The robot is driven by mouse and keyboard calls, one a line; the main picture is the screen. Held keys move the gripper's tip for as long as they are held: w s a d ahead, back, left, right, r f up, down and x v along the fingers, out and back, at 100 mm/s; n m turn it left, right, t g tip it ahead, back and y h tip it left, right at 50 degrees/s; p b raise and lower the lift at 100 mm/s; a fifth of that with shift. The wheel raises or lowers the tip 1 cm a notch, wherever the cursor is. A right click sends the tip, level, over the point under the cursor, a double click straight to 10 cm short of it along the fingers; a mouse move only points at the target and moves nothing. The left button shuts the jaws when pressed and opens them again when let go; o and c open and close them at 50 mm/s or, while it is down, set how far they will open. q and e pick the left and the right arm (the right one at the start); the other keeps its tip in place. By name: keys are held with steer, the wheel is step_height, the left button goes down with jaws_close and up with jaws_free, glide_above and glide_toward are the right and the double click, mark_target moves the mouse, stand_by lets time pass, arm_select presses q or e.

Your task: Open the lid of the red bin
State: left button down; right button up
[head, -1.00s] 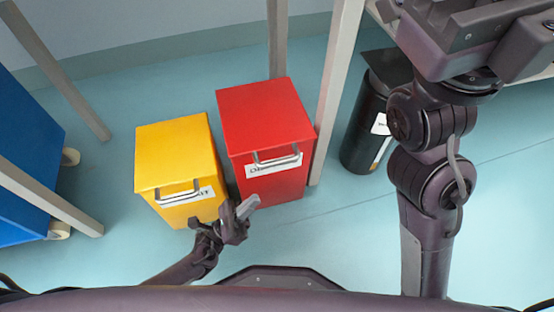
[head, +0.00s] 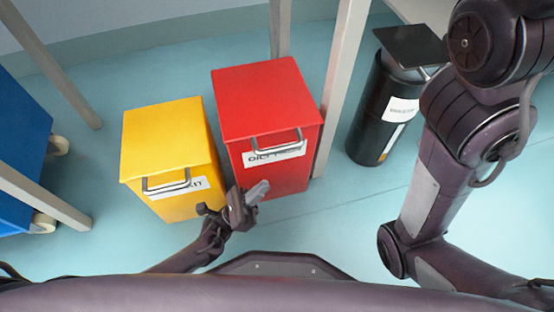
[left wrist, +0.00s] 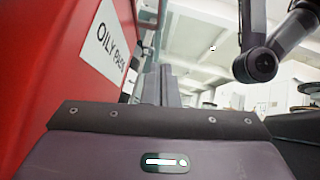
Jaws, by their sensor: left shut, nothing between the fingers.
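The red bin (head: 278,177) stands on the floor in the head view, with its flat red lid (head: 263,97) down. A metal handle (head: 278,153) sits on its front at the lid's edge, over a white label. My left gripper (head: 260,190) is shut and empty, low in front of the bin's front face and below the handle. In the left wrist view, the red bin wall (left wrist: 50,60) with its "OILY" label fills the left side, and the shut fingers (left wrist: 160,85) are beside it. My right gripper is out of view; only the right arm shows.
A yellow bin (head: 165,150) stands just left of the red one. A black bin (head: 372,125) with a raised-looking flat lid stands to the right, past a grey table leg (head: 341,90). A blue cart (head: 20,160) is at far left. The floor in front is clear.

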mark_target(290, 149)
arm_select(q)
steer(key=shift+w+d+r, duration=0.5)
steer(key=shift+d+r, duration=0.15)
steer(key=shift+r, duration=0.8)
steer(key=shift+w+d+r, duration=0.55)
steer(key=shift+d+r, duration=0.15)
steer(key=shift+r, duration=0.7)
steer(key=shift+w+d+r, duration=0.5)
steer(key=shift+d+r, duration=0.15)
steer(key=shift+r, duration=0.8)
steer(key=shift+r, duration=0.1)
